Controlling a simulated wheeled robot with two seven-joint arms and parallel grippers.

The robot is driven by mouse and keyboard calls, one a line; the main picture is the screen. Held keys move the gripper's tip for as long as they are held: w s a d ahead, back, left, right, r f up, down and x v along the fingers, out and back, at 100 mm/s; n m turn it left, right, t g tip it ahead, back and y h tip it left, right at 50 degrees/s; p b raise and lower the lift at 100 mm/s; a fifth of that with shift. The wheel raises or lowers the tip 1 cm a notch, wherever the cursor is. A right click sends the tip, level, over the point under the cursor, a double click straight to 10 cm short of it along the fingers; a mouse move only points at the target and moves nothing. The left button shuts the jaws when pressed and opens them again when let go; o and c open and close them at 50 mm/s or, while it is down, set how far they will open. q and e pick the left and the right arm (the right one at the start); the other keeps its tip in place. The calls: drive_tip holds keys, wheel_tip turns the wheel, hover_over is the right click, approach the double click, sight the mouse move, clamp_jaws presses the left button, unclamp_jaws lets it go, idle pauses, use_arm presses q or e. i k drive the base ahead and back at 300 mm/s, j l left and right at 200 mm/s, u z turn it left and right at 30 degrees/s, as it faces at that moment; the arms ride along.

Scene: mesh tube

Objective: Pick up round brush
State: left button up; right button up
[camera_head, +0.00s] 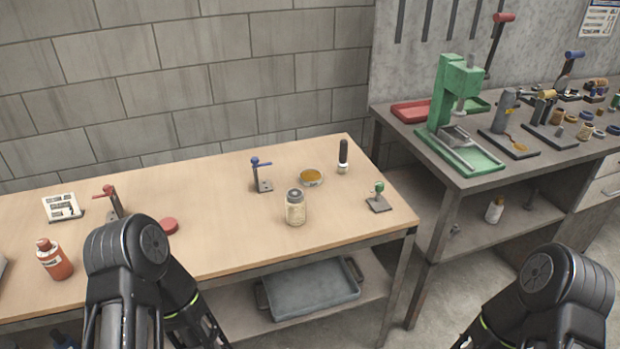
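An upright object with a black handle and a paler lower end (343,157), which looks like the round brush, stands near the back right corner of the wooden table (230,235). A shallow dish with amber contents (311,177) is just left of it. My arms show at the bottom left and bottom right, but neither gripper can be seen. Both arms' visible links are well in front of the brush and apart from it.
Near the brush are a lidded jar (295,209), a blue-handled clamp (261,174) and a small green-topped stand (378,197). A red bottle (54,259) and red-handled clamp (112,200) stand left. A metal bench (480,176) with a green press (453,98) is right.

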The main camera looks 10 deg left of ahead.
sight(342, 164)
drive_tip(key=i+l, duration=0.35)
drive_tip(key=l, duration=0.2)
drive_tip(key=i+l, duration=0.35)
drive_tip(key=l, duration=0.2)
drive_tip(key=i+l+z, duration=0.1)
drive_tip(key=i+l, duration=0.3)
drive_tip(key=l, duration=0.15)
drive_tip(key=i+l, duration=0.35)
drive_tip(key=l, duration=0.2)
